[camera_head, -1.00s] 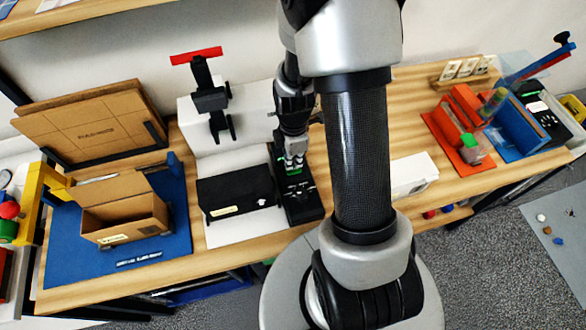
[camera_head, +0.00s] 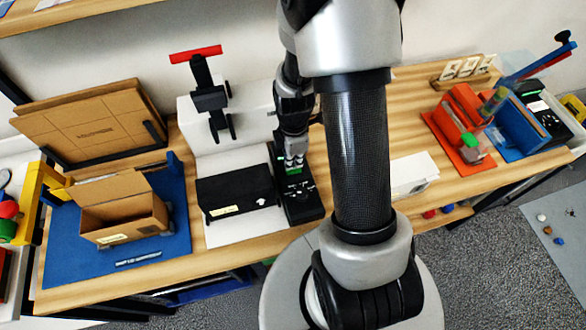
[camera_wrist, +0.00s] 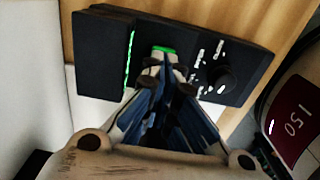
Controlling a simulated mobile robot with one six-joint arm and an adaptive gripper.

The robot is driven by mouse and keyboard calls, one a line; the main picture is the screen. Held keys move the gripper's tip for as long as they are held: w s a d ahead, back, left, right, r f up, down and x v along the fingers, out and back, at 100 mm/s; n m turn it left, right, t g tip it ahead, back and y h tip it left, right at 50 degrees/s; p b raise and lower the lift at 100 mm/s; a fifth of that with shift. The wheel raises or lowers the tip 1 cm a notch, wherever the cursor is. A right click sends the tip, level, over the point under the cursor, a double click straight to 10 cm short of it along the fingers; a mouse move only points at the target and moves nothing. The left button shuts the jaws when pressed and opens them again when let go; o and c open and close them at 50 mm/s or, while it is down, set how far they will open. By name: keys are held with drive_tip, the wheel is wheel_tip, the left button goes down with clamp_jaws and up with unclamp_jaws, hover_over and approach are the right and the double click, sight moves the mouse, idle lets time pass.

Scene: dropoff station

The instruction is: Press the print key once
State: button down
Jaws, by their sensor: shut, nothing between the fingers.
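A black key panel (camera_head: 302,206) lies on the bench to the right of a black box. In the wrist view the panel (camera_wrist: 247,62) carries a green key (camera_wrist: 165,49), a round black knob (camera_wrist: 222,78), small white markings and a glowing green strip. My gripper (camera_head: 294,163) points down at the panel, and its closed fingertips (camera_wrist: 160,60) are at the green key, covering part of it. The green key (camera_head: 293,172) also shows just below the fingers in the head view. I cannot tell whether the tips touch or press it. No key lettering is readable.
A black box (camera_head: 236,196) and a white machine with a red-topped lever (camera_head: 200,72) stand left of the panel. Further left is an open carton (camera_head: 124,219) on a blue mat (camera_head: 62,262). A white box (camera_head: 412,174) and an orange fixture (camera_head: 457,125) are to the right.

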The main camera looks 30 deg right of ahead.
drive_tip(key=shift+f+b, duration=0.7)
drive_tip(key=shift+f, duration=0.2)
idle(0.4)
drive_tip(key=shift+r+p, duration=2.8)
drive_tip(key=shift+r, duration=0.8)
drive_tip(key=shift+s+f, duration=0.1)
